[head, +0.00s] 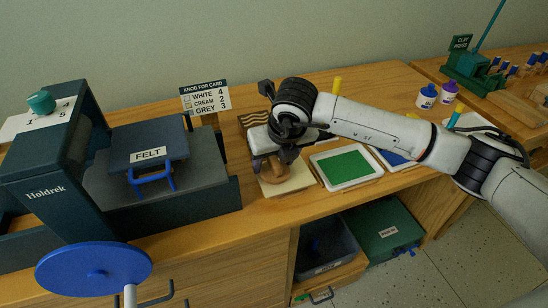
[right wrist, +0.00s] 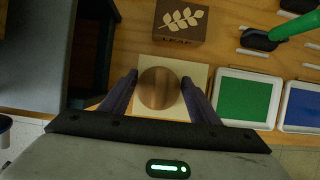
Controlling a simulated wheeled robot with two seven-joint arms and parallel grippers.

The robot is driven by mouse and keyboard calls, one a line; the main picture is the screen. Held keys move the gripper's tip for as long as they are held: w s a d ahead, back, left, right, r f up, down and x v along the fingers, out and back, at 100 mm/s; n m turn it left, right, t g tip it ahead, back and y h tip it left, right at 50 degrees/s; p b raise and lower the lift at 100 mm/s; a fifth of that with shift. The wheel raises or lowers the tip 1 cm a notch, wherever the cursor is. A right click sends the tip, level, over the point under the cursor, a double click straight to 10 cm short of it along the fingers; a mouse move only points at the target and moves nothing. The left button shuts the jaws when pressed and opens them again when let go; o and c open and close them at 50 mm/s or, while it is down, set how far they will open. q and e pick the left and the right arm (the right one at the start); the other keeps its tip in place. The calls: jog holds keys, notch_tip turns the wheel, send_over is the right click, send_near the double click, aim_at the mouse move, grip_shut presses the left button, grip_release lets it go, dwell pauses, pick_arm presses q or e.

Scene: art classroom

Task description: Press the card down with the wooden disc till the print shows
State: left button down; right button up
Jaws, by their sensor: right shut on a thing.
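A round brown wooden disc (head: 272,174) rests over a cream card (head: 297,184) on the wooden counter. In the right wrist view the disc (right wrist: 160,88) sits between my fingers, near the middle of the card (right wrist: 200,72). My right gripper (head: 272,160) is shut on the disc from both sides; it also shows in the right wrist view (right wrist: 160,80). No print shows on the bare part of the card. What lies under the card is hidden. My left gripper is not in view.
A dark Holdrek press (head: 45,175) with a FELT plate (head: 148,155) stands left of the card. A green pad (head: 345,166) and a blue pad (right wrist: 303,108) lie to the right. A LEAF block (right wrist: 180,22) lies just behind the card.

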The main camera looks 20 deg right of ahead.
jog(key=shift+s+f+b, duration=0.1)
jog(key=shift+f+b, duration=0.4)
dwell(1.3)
jog(key=shift+r+p, duration=1.55)
jog(key=shift+r, duration=2.05)
